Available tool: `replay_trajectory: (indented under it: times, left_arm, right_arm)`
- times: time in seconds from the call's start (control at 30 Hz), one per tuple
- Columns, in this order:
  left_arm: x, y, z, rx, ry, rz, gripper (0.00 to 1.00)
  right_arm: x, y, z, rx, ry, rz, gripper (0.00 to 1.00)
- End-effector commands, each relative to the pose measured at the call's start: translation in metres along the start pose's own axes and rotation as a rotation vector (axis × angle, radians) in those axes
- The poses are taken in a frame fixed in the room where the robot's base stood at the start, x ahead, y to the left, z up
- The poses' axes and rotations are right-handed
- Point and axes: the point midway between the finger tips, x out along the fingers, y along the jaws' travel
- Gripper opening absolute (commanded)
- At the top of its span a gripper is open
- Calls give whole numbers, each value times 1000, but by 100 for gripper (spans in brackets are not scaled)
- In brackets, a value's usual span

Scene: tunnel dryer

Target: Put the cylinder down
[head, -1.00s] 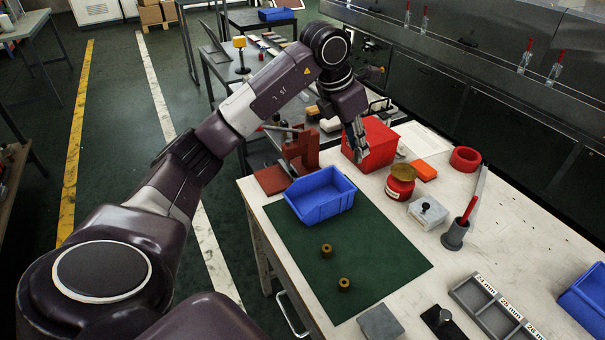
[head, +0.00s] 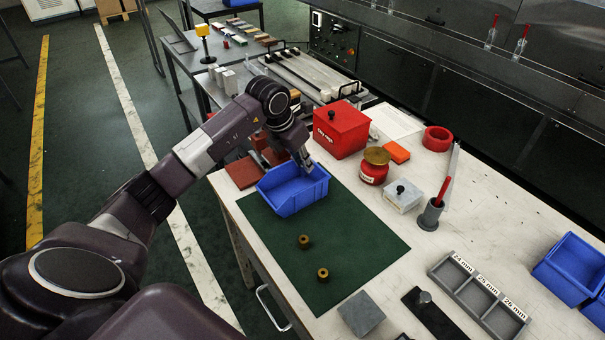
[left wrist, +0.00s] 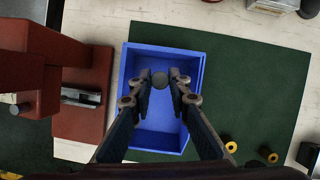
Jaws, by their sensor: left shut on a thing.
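My left gripper (head: 304,166) is over the blue bin (head: 276,205) at the far left of the bench. In the left wrist view my gripper (left wrist: 160,78) points down with its fingertips closed on a small dark grey cylinder (left wrist: 159,81). The blue bin's wall (left wrist: 198,100) shows around the fingers, and the cylinder appears above the bin's inside. How high it is above the bin floor I cannot tell. In the head view the cylinder is too small to make out. My right gripper is not in view.
The bin stands on a green mat (head: 350,240) with two brass rings (head: 304,241) (head: 323,274). A red box (head: 341,130) stands behind the bin, and a brown-red fixture (left wrist: 75,100) beside it. A red jar (head: 373,172), grey block (head: 362,314) and labelled tray (head: 478,295) are farther right.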

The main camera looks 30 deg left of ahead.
Motion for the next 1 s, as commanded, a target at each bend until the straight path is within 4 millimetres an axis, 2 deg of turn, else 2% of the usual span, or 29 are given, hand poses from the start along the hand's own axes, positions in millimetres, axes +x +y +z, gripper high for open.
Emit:
replay_trajectory:
  times: [0.23,0.47,0.83,0.87,1.0]
  left_arm:
    - [17,0,-7,0,1,0,0]
    - [46,0,-19,-1,0,-1,0]
    - [52,1,-21,1,-2,1,0]
    - [52,1,-21,1,-1,1,18]
    - [51,1,-21,1,-1,1,33]
  right_arm:
    - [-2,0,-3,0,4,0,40]
    - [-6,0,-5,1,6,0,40]
    - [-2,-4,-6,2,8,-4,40]
    - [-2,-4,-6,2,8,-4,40]
    - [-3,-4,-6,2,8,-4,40]
